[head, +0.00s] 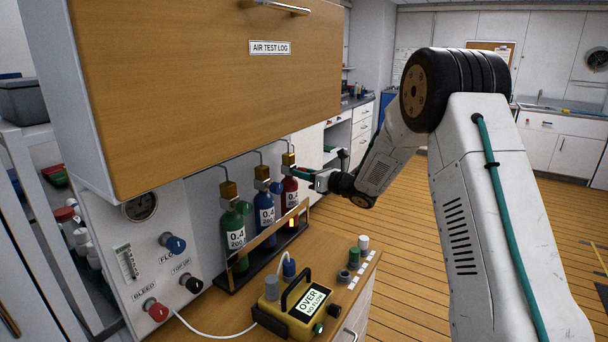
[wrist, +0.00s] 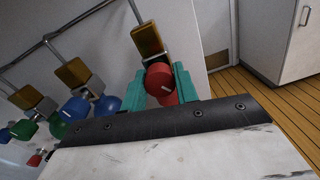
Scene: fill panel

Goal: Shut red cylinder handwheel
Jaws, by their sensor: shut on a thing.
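The red cylinder (head: 290,190) stands upright at the right end of a row of three, under a brass valve block (head: 289,161). Its red handwheel (wrist: 160,79) faces the wrist camera and carries a white mark line. My gripper (wrist: 161,84) has its two teal fingers on either side of the handwheel, shut on it. In the head view my gripper (head: 303,175) reaches in from the right at the top of the red cylinder, and the handwheel is largely hidden there. The lower cylinder is hidden by my wrist in the wrist view.
The blue cylinder (head: 264,215) and green cylinder (head: 234,237) stand left of the red one, behind a wooden rail (head: 268,239). A yellow analyser (head: 296,310) reads OVER, NO FLOW. The cabinet (head: 210,80) overhangs the cylinders. Panel knobs (head: 174,243) are at left.

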